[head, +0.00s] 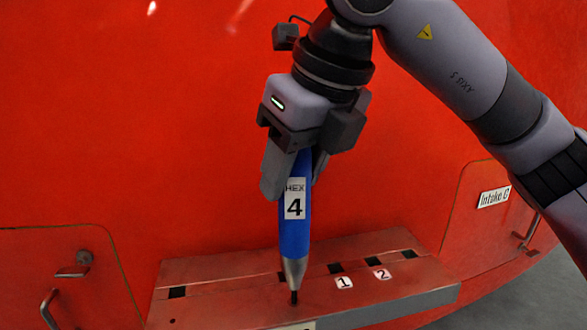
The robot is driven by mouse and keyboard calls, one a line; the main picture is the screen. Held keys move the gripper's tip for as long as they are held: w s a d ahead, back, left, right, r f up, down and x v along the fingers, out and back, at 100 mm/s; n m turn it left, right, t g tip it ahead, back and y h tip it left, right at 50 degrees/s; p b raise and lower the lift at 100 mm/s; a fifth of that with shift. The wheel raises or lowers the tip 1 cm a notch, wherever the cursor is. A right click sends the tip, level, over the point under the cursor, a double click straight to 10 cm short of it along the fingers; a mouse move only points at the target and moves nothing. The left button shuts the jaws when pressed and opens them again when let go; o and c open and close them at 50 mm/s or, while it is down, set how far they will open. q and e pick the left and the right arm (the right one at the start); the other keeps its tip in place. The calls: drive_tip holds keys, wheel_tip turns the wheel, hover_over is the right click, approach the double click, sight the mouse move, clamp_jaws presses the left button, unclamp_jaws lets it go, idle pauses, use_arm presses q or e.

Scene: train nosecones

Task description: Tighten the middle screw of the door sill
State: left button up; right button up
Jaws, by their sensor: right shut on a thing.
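My right gripper (289,180) is shut on a blue screwdriver (294,236) labelled "HEX 4". The screwdriver points down, nearly upright. Its dark tip (294,297) is at the top face of the red door sill (225,303), near its middle. I cannot tell whether the tip touches the sill or sits in a screw. The middle screw is not visible; the tip may cover it. My left gripper is not in view.
The sill's top has several dark slots and small tags "1" (344,282) and "2" (382,274). A red wall (130,120) rises behind. A handle (48,308) and latch (76,266) are at left. An "Intake C" panel (494,197) is at right, grey floor (520,297) below.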

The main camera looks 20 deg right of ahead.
drive_tip(key=shift+f, duration=0.1)
drive_tip(key=shift+r+p, duration=2.15)
drive_tip(key=shift+r, duration=0.65)
